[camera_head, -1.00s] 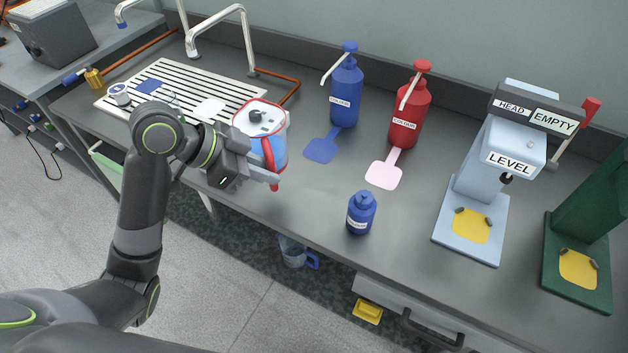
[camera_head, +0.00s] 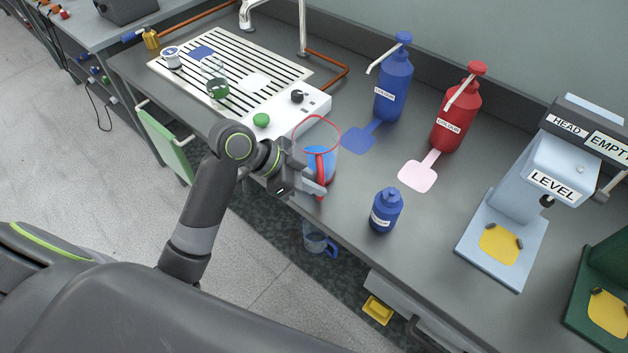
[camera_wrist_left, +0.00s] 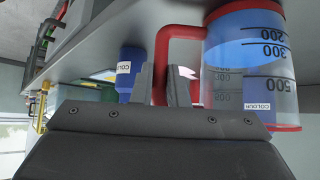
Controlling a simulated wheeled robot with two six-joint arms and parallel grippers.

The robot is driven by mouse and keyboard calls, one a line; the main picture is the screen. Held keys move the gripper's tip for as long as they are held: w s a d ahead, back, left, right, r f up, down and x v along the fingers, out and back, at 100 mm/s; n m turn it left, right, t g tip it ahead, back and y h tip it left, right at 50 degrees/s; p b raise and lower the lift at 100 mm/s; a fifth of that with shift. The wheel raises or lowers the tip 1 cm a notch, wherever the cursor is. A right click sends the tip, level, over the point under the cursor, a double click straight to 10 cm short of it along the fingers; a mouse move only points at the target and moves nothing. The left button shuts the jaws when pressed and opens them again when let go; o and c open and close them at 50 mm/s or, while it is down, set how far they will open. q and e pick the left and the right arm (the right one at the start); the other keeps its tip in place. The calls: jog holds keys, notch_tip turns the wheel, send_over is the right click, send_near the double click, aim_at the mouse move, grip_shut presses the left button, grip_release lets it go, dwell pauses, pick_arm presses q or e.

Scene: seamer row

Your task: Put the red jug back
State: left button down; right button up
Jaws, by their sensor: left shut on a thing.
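The red jug (camera_head: 318,165) is clear with a red rim, a red handle and blue liquid inside. My left gripper (camera_head: 318,188) is shut on its handle, and the jug looks upright near the counter's front edge. I cannot tell whether its base touches the counter. In the left wrist view, the jug (camera_wrist_left: 250,75) shows its dark scale marks and red base rim, with the handle between the two fingers (camera_wrist_left: 168,85). My right gripper is not in view.
A white unit (camera_head: 262,121) with a black knob and green button stands left of the jug. A slatted board (camera_head: 180,88) holds a green-marked clear vessel (camera_head: 216,85). A small blue bottle (camera_head: 385,212), blue dispenser (camera_head: 394,90) and red dispenser (camera_head: 455,120) stand right. A blue-handled jug (camera_head: 318,240) is below the counter.

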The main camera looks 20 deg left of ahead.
pick_arm(q)
jog(key=c, duration=1.8)
grip_release()
jog(key=shift+f, duration=0.1)
jog(key=shift+c, duration=0.2)
jog(key=o, duration=0.4)
jog(key=shift+o, duration=0.2)
jog(key=shift+r, duration=0.25)
jog(key=v, duration=1.2)
jog(key=shift+f, duration=0.1)
